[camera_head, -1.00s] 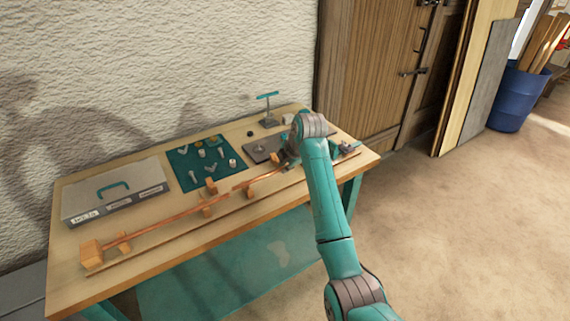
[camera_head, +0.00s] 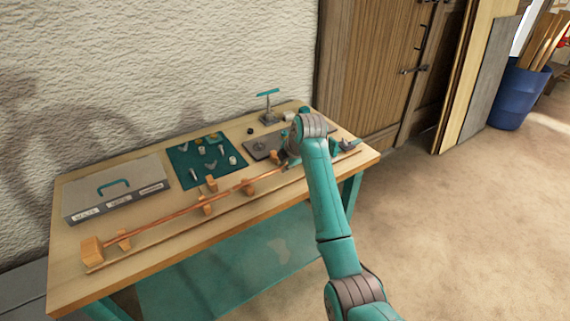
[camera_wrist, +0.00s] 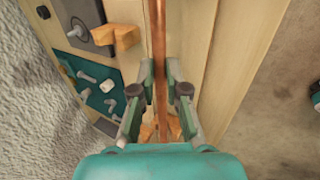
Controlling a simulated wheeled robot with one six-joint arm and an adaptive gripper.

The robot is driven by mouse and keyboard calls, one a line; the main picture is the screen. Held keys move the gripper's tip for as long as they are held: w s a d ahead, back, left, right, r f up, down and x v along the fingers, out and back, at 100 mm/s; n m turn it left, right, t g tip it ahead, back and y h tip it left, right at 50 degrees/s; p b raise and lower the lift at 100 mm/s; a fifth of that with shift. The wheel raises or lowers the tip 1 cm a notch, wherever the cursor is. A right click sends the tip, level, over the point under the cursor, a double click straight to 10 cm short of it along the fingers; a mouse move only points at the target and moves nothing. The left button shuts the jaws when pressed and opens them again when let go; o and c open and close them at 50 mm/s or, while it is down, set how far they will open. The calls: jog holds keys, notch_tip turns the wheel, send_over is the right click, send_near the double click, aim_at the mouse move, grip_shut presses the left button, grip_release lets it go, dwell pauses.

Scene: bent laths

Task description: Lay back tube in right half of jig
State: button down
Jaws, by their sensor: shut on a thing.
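A copper tube (camera_head: 235,189) runs along the wooden jig on the bench, past small wooden blocks (camera_head: 207,206). In the head view it forms almost one straight line with the copper length on the left (camera_head: 150,221). My gripper (camera_wrist: 160,85) is shut on the tube (camera_wrist: 158,40), which passes lengthwise between the fingers in the wrist view. In the head view my gripper (camera_head: 289,158) is at the right part of the jig, partly hidden by my arm. A second copper length (camera_wrist: 174,127) shows close beside it below the fingers. Whether the held tube touches its blocks cannot be told.
A wooden end block (camera_head: 92,249) stands at the left. A long thin lath (camera_head: 190,229) lies along the bench front. Behind are a grey case (camera_head: 115,190), a teal mat (camera_head: 205,160) with small parts and a dark plate (camera_head: 262,147).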

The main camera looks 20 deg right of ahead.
jog(key=shift+f, duration=0.2)
dwell(0.5)
jog(key=c, duration=1.1)
grip_release()
jog(key=shift+r, duration=0.1)
notch_tip(320, 180, up, 7)
